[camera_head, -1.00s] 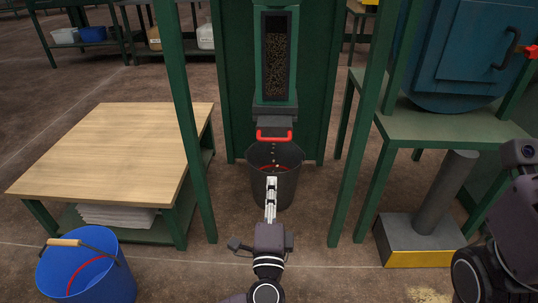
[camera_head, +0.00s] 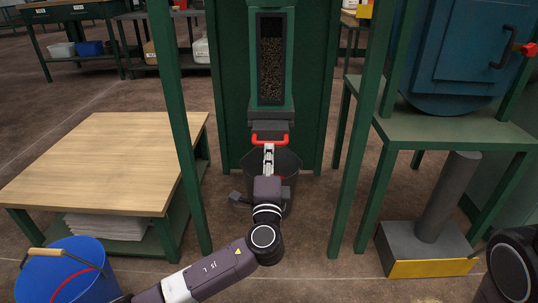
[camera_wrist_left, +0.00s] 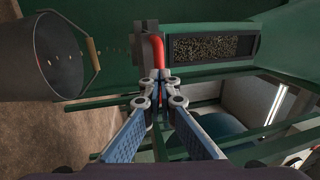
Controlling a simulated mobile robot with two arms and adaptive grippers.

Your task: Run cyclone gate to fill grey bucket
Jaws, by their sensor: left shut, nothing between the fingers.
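The red gate handle (camera_head: 269,139) sits under the green cyclone spout, below a sight window (camera_head: 271,60) showing brown pellets. My left gripper (camera_head: 268,150) is shut and empty, its tips just in front of the handle; I cannot tell if they touch. In the left wrist view the closed fingertips (camera_wrist_left: 160,76) are right at the red handle (camera_wrist_left: 158,52). The grey bucket (camera_head: 291,166) stands on the floor under the spout, mostly hidden by my gripper. In the wrist view small pellets fall between spout and grey bucket (camera_wrist_left: 45,60). Its fill level is hidden.
A blue bucket (camera_head: 62,272) stands at the lower left beside a wood-topped table (camera_head: 105,160). Green frame posts (camera_head: 181,130) flank the spout on both sides. A grey pedestal with a yellow front (camera_head: 430,268) stands at the right. Floor shows between the posts.

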